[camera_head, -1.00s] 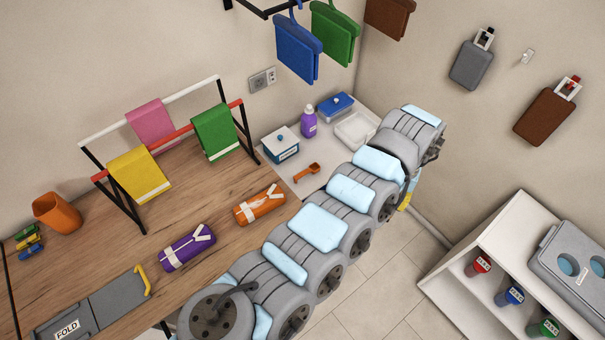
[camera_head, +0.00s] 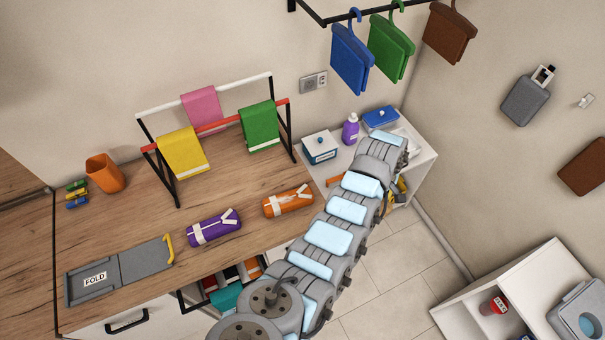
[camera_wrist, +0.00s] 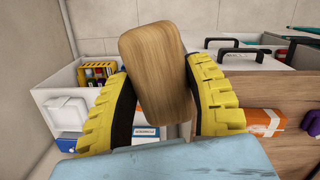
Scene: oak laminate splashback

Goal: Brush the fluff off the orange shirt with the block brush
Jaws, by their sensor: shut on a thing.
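The block brush (camera_wrist: 158,75) is a pale wooden block between the yellow ribbed fingers of my gripper (camera_wrist: 163,105) in the wrist view. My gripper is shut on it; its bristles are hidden. In the head view, my arm mostly hides the gripper near the white shelf at the right end of the counter. An orange rolled cloth (camera_head: 288,201), seemingly the orange shirt, lies with a white band on the counter's right part. It also shows at right in the wrist view (camera_wrist: 265,122), apart from the brush. I cannot make out fluff on it.
A purple roll (camera_head: 213,228) and grey folding board (camera_head: 120,268) lie to the left. A drying rack (camera_head: 205,75) with cloths stands behind. Below the counter is an open drawer (camera_head: 187,300) with coloured contents. A blue-lidded box (camera_head: 380,118) stands on the white shelf.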

